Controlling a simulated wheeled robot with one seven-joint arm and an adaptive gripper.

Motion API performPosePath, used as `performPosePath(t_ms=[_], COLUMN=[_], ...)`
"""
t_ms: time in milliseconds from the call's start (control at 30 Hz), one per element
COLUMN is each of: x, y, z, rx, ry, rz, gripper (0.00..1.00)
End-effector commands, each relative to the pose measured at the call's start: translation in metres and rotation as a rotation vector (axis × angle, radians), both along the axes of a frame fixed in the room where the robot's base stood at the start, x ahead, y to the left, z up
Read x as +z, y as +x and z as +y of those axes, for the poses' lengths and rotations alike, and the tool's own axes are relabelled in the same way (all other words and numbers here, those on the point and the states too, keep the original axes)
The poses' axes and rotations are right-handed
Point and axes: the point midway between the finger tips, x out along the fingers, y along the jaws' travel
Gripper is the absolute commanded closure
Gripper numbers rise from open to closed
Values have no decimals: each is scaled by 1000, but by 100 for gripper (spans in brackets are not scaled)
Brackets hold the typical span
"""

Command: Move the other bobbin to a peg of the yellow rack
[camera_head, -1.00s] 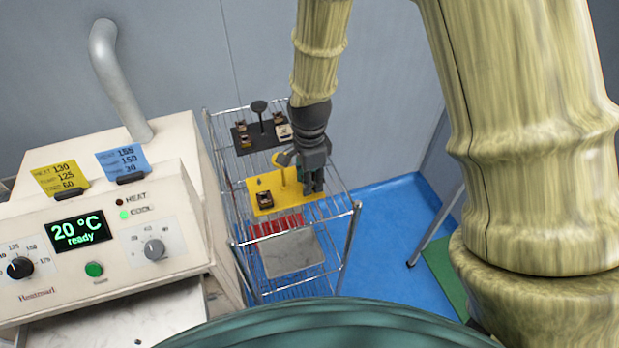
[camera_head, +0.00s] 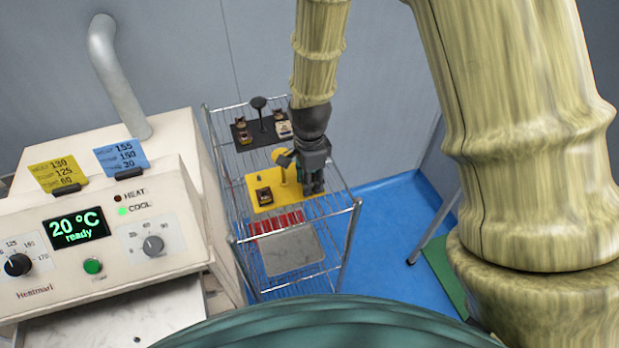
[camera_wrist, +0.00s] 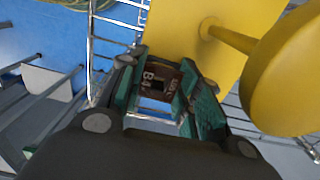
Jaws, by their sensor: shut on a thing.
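My gripper (camera_head: 312,182) is over the right end of the yellow rack (camera_head: 263,206), beside its post with a yellow knob (camera_head: 281,155). In the wrist view my gripper (camera_wrist: 165,92) has its teal fingers on either side of a dark brown bobbin (camera_wrist: 158,76) with pale lettering, and is shut on it. The held bobbin is hidden in the head view. The yellow rack (camera_wrist: 185,30) lies beyond it in the wrist view, with the big yellow knob at the right. Another bobbin (camera_head: 264,194) sits on the rack's front left. I cannot tell whether the held bobbin touches a peg.
Behind stands a black rack (camera_head: 252,144) with a dark knob and several bobbins. A red item (camera_head: 275,223) and a grey plate (camera_head: 290,250) lie in front on the wire shelf (camera_head: 345,207). The machine (camera_head: 110,240) stands at the left.

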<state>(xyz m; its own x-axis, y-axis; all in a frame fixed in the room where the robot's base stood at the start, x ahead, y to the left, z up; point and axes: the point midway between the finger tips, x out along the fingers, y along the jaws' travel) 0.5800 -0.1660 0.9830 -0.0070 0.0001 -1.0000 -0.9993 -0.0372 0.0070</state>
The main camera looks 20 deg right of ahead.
Motion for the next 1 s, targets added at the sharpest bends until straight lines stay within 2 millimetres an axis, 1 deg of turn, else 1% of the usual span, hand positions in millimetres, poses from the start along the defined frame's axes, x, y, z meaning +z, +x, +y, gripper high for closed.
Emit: performPosePath(t_ms=[167, 200, 333, 633, 767, 867, 1000], x=[-4, -4, -4, -4, 0, 9, 27], y=[0, 0, 0, 0, 0, 1, 1], z=[0, 0, 0, 0, 0, 0, 0], rx=[0, 0, 0, 0, 0, -1, -1], ry=[0, 0, 0, 0, 0, -1, 0], rz=[0, 0, 0, 0, -1, -1, -3], gripper=[87, 65, 42, 42, 42, 42, 42])
